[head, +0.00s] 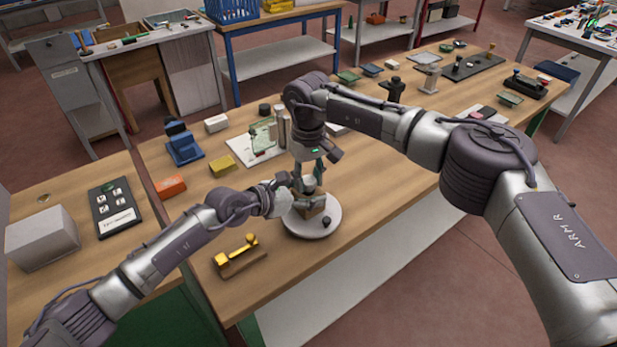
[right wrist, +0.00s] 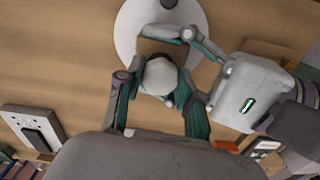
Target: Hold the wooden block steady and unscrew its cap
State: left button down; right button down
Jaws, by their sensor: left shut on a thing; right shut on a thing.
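The wooden block (head: 313,212) stands on a round pale plate (head: 325,230) on the bench, mostly hidden by my grippers. Its brown top (right wrist: 152,47) shows partly in the right wrist view. The pale rounded cap (right wrist: 160,76) sits over the block, between the teal fingers of my right gripper (right wrist: 158,84). In the head view my right gripper (head: 308,178) comes down from above and is shut on the cap. My left gripper (head: 298,196) reaches in from the left and is shut on the block. Whether the cap has turned cannot be told.
A small dark knob (head: 326,220) is on the plate's right part. A brown holder with yellow parts (head: 239,254) lies front left. An orange box (head: 171,187), a yellow block (head: 222,166) and a blue fixture (head: 183,145) stand farther left. Bench to the plate's right is clear.

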jog(key=c, duration=0.7)
grip_release()
